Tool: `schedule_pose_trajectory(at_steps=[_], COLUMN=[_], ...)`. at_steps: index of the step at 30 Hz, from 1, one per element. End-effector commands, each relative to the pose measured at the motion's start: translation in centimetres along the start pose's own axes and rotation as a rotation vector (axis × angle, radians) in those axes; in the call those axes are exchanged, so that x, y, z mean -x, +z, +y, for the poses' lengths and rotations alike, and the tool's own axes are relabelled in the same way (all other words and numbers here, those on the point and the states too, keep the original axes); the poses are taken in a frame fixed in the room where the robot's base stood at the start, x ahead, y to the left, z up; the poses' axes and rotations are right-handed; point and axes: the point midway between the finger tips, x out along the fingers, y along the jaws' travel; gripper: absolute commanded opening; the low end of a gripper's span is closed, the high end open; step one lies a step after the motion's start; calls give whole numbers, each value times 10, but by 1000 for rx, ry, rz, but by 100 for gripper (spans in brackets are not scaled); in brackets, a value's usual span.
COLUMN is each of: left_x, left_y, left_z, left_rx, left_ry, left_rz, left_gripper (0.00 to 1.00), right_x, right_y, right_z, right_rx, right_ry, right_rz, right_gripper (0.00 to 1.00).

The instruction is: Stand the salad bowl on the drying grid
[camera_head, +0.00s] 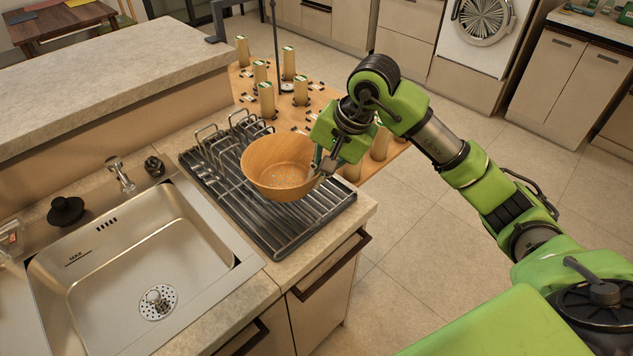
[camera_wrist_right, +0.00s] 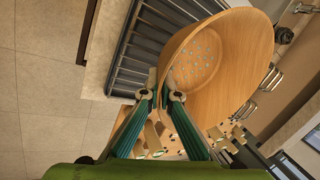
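The salad bowl (camera_head: 278,168) is a round, wood-coloured bowl with small holes in its bottom. It is over the right part of the drying grid (camera_head: 262,226), open side up; I cannot tell whether it touches the bars. My right gripper (camera_head: 323,170) is at the bowl's right rim. In the right wrist view my right gripper (camera_wrist_right: 161,97) has its two fingertips on either side of the rim of the bowl (camera_wrist_right: 225,65), pinching it. The drying grid (camera_wrist_right: 150,38) shows behind the bowl there. My left gripper is out of view.
A steel sink (camera_head: 150,262) lies left of the grid, with a tap (camera_head: 121,175) and a black stopper (camera_head: 66,211) behind it. Wire loops (camera_head: 215,142) rise at the grid's back. A wooden table (camera_head: 316,119) with several bottle-like containers stands beyond.

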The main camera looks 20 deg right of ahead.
Motion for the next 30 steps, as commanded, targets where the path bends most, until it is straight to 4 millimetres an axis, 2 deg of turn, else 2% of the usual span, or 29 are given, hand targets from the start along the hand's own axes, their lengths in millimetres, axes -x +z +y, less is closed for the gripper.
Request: schedule_pose_trajectory(at_steps=[4, 12, 24, 26, 27, 30], left_x=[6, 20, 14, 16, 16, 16], left_y=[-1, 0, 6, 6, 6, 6], left_z=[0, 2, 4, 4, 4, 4], left_rx=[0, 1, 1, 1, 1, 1], left_ry=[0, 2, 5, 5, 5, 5], left_rz=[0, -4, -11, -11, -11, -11], left_gripper=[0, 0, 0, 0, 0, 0], right_x=[-13, -38, -43, -42, -42, -42], right_y=[-8, -7, -8, -8, -8, -8], right_z=[0, 10, 12, 13, 13, 12], right_rx=[-2, 0, 1, 0, 0, 0], right_ry=[1, -1, -2, 1, 1, 1], right_rz=[-2, -1, 2, 1, 0, 0], right_gripper=[0, 0, 0, 18, 21, 21])
